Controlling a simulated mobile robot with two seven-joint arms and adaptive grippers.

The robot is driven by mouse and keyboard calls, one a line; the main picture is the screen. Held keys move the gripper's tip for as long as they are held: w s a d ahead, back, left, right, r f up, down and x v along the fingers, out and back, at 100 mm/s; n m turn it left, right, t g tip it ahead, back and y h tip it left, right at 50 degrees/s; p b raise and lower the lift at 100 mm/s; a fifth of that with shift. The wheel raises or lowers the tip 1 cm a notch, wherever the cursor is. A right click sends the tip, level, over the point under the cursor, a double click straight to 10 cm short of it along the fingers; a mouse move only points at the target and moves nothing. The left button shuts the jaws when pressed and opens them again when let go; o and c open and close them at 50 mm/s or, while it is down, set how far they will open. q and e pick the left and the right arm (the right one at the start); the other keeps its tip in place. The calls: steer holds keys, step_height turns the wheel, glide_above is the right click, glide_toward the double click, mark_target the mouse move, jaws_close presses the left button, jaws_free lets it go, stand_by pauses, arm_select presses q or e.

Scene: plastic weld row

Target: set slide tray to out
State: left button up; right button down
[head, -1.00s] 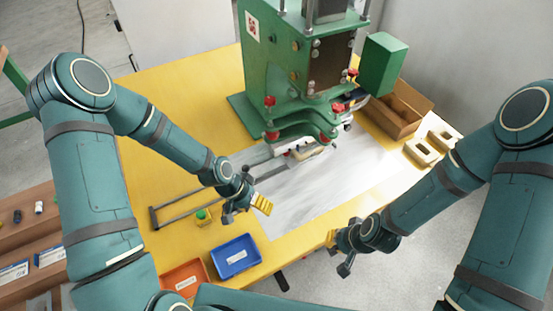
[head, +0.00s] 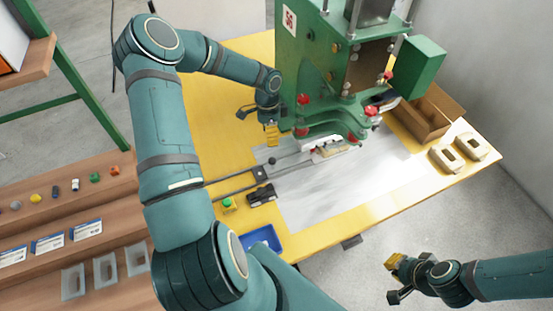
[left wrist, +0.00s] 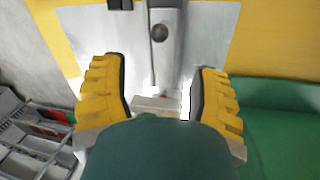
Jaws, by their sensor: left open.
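The slide tray's grey rails (head: 235,184) run left from under the green press. A dark round knob (head: 272,160) stands on the slide near the press; it also shows in the left wrist view (left wrist: 160,33) at the top middle. A pale piece (head: 330,150) lies at the slide's press end, partly hidden by the press. My left gripper (head: 271,133) is open and empty, above the table just left of the press and behind the knob in the head view. Its yellow fingers (left wrist: 160,95) are wide apart. My right gripper (head: 395,275) hangs beyond the table's front edge; its opening is unclear.
The green press (head: 325,70) stands close right of my left gripper. A black object (head: 262,195) and a green button (head: 228,203) lie by the rails. A blue tray (head: 262,238) is at the front, a cardboard box (head: 430,110) at the right.

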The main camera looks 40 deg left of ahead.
mark_target(272, 158)
arm_select(q)
steer(key=f, duration=0.3)
steer(key=s+d+f, duration=0.1)
steer(key=f, duration=0.3)
steer(key=d+f, duration=0.1)
steer(key=f, duration=0.3)
steer(key=shift+s+f, duration=0.2)
steer(key=shift+f, duration=0.05)
steer(key=shift+c, duration=0.4)
jaws_close()
